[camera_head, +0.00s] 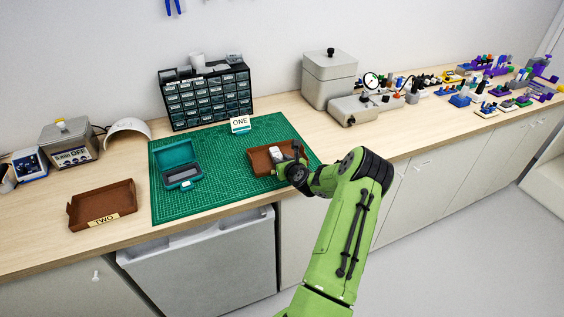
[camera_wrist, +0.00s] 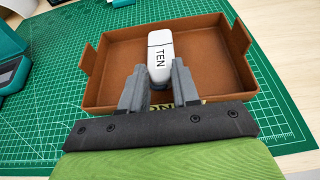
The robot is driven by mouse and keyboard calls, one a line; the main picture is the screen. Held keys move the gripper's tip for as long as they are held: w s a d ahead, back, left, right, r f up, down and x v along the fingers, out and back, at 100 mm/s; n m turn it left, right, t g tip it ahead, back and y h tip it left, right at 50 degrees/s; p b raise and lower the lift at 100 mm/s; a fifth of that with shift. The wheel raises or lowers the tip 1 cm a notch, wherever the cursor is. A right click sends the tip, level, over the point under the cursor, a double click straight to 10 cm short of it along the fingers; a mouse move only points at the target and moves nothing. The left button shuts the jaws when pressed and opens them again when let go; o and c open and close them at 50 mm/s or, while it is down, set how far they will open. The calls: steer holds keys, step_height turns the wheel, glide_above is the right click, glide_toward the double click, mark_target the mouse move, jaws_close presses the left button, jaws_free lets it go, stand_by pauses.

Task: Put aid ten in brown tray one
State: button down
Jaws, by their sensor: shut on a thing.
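The aid marked TEN (camera_wrist: 160,52) is a small white piece with a dark line across it, seen upright in the wrist view. My gripper (camera_wrist: 160,84) is shut on its near end. The aid is over the inside of a brown tray (camera_wrist: 103,78); I cannot tell whether it touches the tray floor. The tray's front label is mostly hidden behind my fingers.
A second brown tray labelled TWO (camera_head: 102,205) sits at the left on the wooden bench. An open teal case (camera_head: 178,165) lies on the green mat (camera_head: 215,190). A drawer cabinet (camera_head: 207,97) stands behind. Grey boxes and small parts line the right side.

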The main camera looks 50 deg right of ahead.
steer(key=shift+f, duration=0.1)
steer(key=c, duration=0.8)
jaws_free()
